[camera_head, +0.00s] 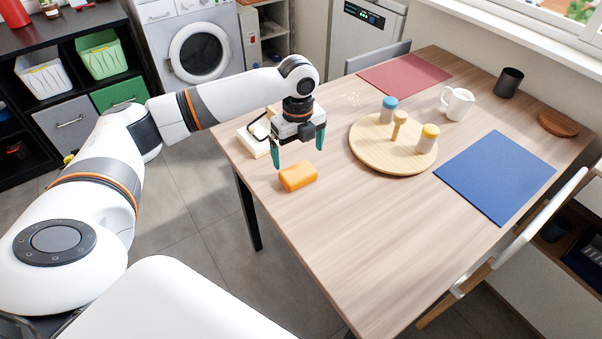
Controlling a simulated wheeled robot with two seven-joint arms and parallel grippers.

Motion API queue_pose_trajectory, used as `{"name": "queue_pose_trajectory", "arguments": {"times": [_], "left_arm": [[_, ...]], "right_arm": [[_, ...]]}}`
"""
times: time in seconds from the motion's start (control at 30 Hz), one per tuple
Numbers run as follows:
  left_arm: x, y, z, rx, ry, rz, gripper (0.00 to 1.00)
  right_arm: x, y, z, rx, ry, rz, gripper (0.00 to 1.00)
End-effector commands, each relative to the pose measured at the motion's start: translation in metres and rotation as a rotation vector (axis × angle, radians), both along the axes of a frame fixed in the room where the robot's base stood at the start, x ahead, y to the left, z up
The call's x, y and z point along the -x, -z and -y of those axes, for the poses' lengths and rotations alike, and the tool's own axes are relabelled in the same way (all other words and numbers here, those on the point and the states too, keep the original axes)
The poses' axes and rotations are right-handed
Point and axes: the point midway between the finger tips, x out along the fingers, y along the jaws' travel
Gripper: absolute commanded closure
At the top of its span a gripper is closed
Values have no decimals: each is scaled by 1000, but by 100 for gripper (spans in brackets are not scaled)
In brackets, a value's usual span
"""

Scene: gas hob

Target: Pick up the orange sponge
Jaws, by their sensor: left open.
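The orange sponge (298,176) lies flat on the wooden table near its left edge. My left gripper (298,152) points down just behind and above the sponge, with its two green fingers spread apart. One finger shows at the left and the other at the right, with nothing between them. The sponge seems apart from the fingers, though the exact height gap cannot be told. My right gripper is not in the picture.
A white block-like item (254,142) lies left of the gripper. A round wooden board (375,160) with shakers stands to the right. Further off are a white jug (457,103), a dark cup (508,82), a red mat (404,75) and a blue mat (495,176). The table's front is clear.

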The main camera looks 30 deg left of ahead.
Motion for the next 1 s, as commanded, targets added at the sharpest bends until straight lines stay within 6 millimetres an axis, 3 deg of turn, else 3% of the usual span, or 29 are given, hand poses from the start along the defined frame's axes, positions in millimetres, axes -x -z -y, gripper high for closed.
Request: {"name": "queue_pose_trajectory", "arguments": {"times": [0.17, 0.6, 0.87, 1.0], "left_arm": [[0, 21, 0, 0, 0, 1, 0], [-2, 71, -4, 0, 0, 1, 0], [-2, 75, -4, 0, 0, 2, 0], [-2, 75, -4, 0, 0, 2, 18]], "right_arm": [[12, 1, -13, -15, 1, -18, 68], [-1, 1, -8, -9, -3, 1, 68], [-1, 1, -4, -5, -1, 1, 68], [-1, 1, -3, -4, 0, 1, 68]]}}
